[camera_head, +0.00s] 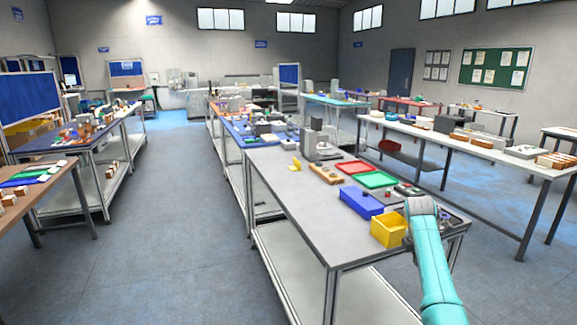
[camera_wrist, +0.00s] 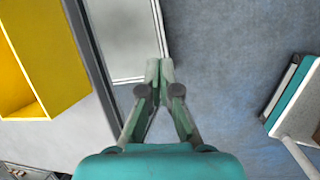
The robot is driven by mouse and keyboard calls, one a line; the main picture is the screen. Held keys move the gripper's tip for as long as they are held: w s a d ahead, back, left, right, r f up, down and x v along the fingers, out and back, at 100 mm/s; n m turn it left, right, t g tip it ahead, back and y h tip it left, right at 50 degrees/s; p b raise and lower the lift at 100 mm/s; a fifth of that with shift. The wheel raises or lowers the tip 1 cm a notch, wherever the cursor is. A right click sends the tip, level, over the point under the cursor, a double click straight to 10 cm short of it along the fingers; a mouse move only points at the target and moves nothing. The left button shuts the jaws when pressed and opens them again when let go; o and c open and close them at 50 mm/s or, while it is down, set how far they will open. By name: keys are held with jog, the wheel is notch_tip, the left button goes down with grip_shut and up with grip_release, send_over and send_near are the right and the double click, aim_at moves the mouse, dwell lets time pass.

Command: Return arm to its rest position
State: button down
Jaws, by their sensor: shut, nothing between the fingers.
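My gripper (camera_wrist: 160,72) shows in the wrist view with its two fingertips together and nothing between them. It points down past the edge of the grey workbench, over the bench's lower shelf and the floor. In the head view my teal arm reaches up from the bottom right to the near right end of the workbench (camera_head: 290,190). The gripper itself is hidden there behind the arm.
A yellow bin (camera_head: 388,230) stands near my arm and also fills the upper left of the wrist view (camera_wrist: 58,50). A blue bin (camera_head: 361,202), a green tray (camera_head: 376,179) and a red tray (camera_head: 354,167) lie beyond it. Open floor (camera_head: 150,260) lies left of the bench.

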jog(key=s+a+f+m+t, duration=0.1)
jog(key=s+a+f, duration=0.25)
jog(key=f, duration=0.55)
jog(key=s+a+f+m+t, duration=0.15)
jog(key=s+f, duration=0.25)
jog(key=f, duration=0.4)
jog(key=s+a+f+m+t, duration=0.1)
jog(key=s+a+f+m, duration=0.2)
jog(key=f, duration=0.6)
jog(key=s+a+f+m+t+y, duration=0.15)
jog(key=s+a+f, duration=0.25)
jog(key=s, duration=0.7)
jog(key=s+a+f+m+t, duration=0.15)
jog(key=s+a+f, duration=0.3)
jog(key=s, duration=0.75)
jog(key=s+a+r+m+t, duration=0.1)
jog(key=s+a+r+m, duration=0.2)
jog(key=s, duration=0.8)
jog(key=s+a+r+m+t, duration=0.1)
jog(key=s+r+m+t, duration=0.3)
jog(key=s, duration=0.7)
jog(key=s+a+r+m+y, duration=0.1)
jog(key=s+r+m, duration=0.1)
jog(key=s+r, duration=0.5)
jog(key=s+a+r+m, duration=0.1)
jog(key=s+r+m, duration=0.1)
jog(key=s+r, duration=0.6)
notch_tip(320, 180, up, 7)
jog(key=shift+f+y, duration=0.1)
jog(key=shift+y, duration=0.25)
